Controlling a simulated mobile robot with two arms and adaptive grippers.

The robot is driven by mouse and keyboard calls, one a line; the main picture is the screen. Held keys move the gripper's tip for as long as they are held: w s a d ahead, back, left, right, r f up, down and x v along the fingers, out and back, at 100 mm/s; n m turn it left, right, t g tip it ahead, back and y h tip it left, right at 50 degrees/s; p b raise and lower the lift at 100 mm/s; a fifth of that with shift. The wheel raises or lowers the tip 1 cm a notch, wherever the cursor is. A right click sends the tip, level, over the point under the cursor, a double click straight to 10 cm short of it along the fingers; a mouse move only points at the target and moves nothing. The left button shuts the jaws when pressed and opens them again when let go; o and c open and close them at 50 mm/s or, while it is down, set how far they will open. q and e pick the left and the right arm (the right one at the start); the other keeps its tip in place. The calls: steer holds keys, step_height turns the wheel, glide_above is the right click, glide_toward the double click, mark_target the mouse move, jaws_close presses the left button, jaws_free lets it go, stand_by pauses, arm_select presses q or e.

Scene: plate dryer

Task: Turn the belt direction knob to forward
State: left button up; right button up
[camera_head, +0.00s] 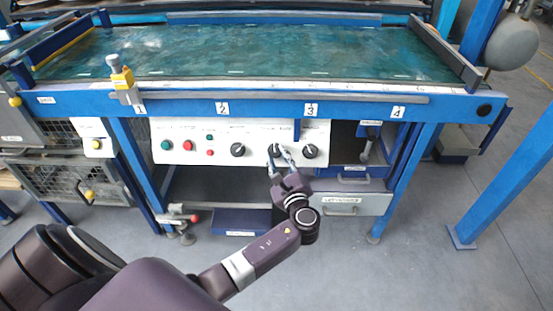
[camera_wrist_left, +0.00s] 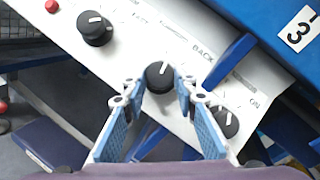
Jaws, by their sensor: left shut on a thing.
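The belt direction knob (camera_head: 273,149) is the middle of three black knobs on the white control panel. In the left wrist view the knob (camera_wrist_left: 158,76) is round with a white pointer line that tilts up and a little to the right. The word BACK is printed up and to the right of it; the print on its other side is too small to read surely. My left gripper (camera_head: 281,154) is shut on this knob. In the left wrist view its blue-padded fingers (camera_wrist_left: 158,90) have their tips on either side of the knob. My right gripper is not in view.
A second black knob (camera_head: 238,149) sits left of it and a third (camera_head: 309,151) close on the right, by the ON print. Green and red buttons (camera_head: 187,145) are further left. A blue bar (camera_head: 297,130) hangs over the panel between the middle and right knobs.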

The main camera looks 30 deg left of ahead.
arm_select(q)
steer(key=n, duration=0.1)
steer(key=n+g, duration=0.1)
steer(key=shift+w+d+r+n, duration=0.1)
steer(key=shift+w+r+n, duration=0.05)
steer(key=shift+n, duration=0.25)
steer(key=shift+n+g, duration=0.7)
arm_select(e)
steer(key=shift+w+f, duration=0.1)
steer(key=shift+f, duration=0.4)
arm_select(q)
steer(key=shift+n, duration=0.3)
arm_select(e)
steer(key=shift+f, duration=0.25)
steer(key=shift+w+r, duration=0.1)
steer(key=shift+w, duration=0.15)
arm_select(q)
steer(key=o, duration=1.2)
steer(key=shift+c, duration=0.2)
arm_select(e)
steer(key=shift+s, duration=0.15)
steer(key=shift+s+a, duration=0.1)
arm_select(q)
steer(key=v, duration=1.2)
